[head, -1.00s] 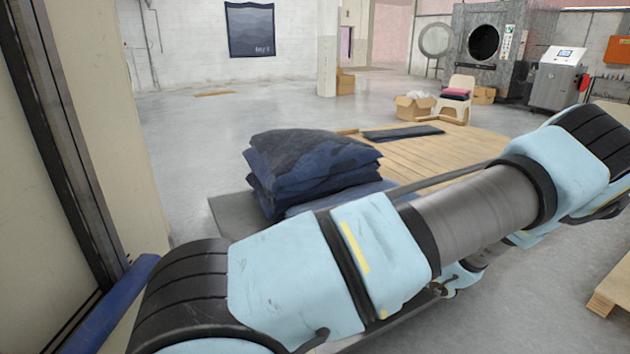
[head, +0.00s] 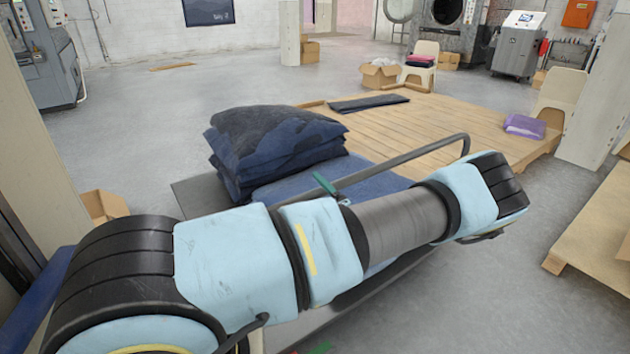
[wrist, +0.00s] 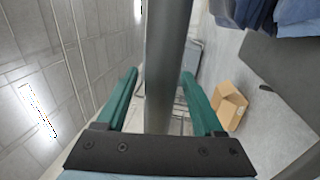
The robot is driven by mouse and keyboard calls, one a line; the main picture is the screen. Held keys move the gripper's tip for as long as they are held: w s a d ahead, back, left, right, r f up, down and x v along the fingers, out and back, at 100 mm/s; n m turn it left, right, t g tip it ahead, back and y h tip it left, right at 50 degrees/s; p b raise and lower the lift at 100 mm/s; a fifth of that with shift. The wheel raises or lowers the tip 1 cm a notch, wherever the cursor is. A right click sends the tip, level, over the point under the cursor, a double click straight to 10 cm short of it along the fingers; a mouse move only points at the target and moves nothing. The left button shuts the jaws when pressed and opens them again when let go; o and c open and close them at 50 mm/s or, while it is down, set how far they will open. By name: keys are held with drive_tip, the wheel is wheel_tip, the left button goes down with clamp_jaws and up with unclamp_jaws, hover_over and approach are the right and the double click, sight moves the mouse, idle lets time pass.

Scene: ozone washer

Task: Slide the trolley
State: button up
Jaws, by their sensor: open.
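The trolley has a dark flat deck (head: 190,197) and a grey tube handle (head: 415,157) in the head view. A stack of folded dark blue denim (head: 265,145) lies on the deck, beside flatter blue cloth (head: 300,185). My gripper (wrist: 160,74) is open, with a green finger on each side of the grey tube in the wrist view. The tube (wrist: 167,50) runs between the fingers, with gaps showing at both sides. In the head view my arm crosses in front of the trolley and hides much of the deck and handle; a green fingertip shows beside the handle.
A wooden platform (head: 440,120) lies just behind the trolley, with folded dark cloth (head: 368,103) on it. A cardboard box (head: 103,205) stands at left near a pale post. Another wooden platform (head: 590,225) is at right. Open grey floor (head: 150,130) lies at back left.

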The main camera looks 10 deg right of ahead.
drive_tip(key=shift+w+a+r, duration=0.15)
drive_tip(key=shift+w+a, duration=0.15)
drive_tip(key=shift+w, duration=0.35)
drive_tip(key=shift+c, duration=0.3)
clamp_jaws()
idle(0.7)
